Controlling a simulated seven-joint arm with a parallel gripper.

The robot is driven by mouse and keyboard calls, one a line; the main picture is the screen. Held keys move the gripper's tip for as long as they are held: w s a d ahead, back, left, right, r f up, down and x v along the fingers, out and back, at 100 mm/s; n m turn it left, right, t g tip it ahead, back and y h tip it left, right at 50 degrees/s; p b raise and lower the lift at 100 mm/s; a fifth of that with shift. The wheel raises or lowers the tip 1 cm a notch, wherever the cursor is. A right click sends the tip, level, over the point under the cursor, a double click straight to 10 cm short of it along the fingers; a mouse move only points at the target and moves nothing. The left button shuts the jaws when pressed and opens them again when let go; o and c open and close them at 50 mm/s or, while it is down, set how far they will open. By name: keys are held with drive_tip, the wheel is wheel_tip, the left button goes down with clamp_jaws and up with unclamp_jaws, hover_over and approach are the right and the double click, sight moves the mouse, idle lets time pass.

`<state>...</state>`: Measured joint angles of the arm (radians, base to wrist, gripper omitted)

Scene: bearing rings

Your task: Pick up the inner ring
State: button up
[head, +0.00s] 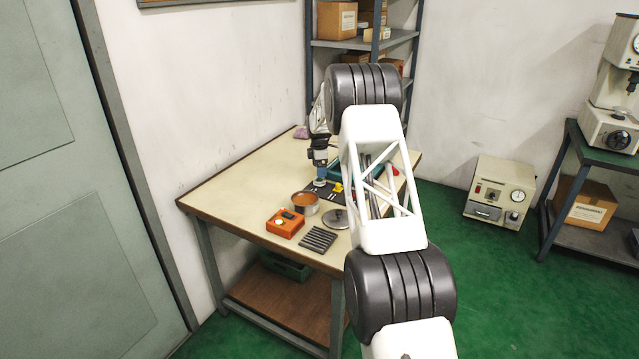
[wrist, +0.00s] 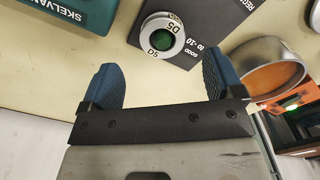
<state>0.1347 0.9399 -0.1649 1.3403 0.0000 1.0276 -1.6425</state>
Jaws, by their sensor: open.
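A small pale metal ring (wrist: 178,40) with lettering on its face and a green centre lies on a dark printed mat (wrist: 205,22). It is probably the inner ring. My gripper (wrist: 159,62) is open, with its two blue fingers apart and nothing between them. In the wrist view the ring shows beyond the fingertips, between the lines of the two fingers and not touching either. In the head view my gripper (head: 320,182) points down over the mat (head: 322,194), and the ring there is hidden or too small to tell.
A metal bowl with a copper-brown inside (wrist: 275,75) stands beside the mat, near the right finger. An orange box (head: 285,222), a grey slotted block (head: 318,238) and a round metal disc (head: 335,218) lie at the table's front. A teal box (wrist: 75,12) is at upper left.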

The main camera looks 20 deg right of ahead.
drive_tip(key=shift+f, duration=0.15)
drive_tip(key=shift+s+f, duration=0.15)
drive_tip(key=shift+f, duration=2.35)
drive_tip(key=shift+c, duration=0.5)
drive_tip(key=c, duration=1)
drive_tip(key=shift+r, duration=0.15)
drive_tip(key=shift+c, duration=0.2)
wheel_tip(320, 180, up, 10)
drive_tip(key=shift+s, duration=0.1)
